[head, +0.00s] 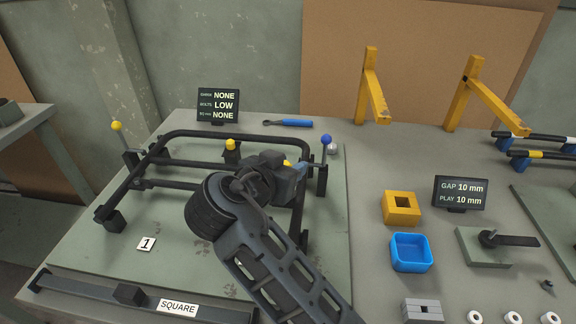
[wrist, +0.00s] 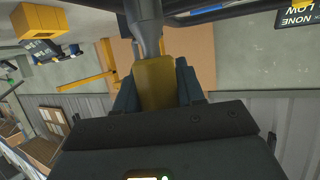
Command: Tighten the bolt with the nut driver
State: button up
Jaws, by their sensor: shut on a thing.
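My gripper (head: 298,170) is over the right side of the black tubular lounger frame (head: 196,136). It is shut on the nut driver (wrist: 155,82). In the wrist view the driver's yellow handle sits between the jaws and its grey shaft points to the top edge, toward a dark tube. In the head view only a bit of its yellow handle (head: 288,163) shows. I cannot make out the bolt; my arm and gripper cover part of the frame. A small display (head: 218,105) behind the frame reads BOLTS LOW, with NONE on the other two lines.
A blue-handled wrench (head: 289,123) lies behind the frame. A blue-knobbed lever (head: 325,166) stands close right of my gripper. Yellow brackets (head: 372,88), a yellow block (head: 401,208) and a blue tray (head: 410,252) are further right. The board's front left is mostly clear.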

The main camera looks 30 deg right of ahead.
jog(key=o, duration=1.2)
jog(key=shift+b+v, duration=0.7)
jog(key=shift+v, duration=3.2)
jog(key=c, duration=0.4)
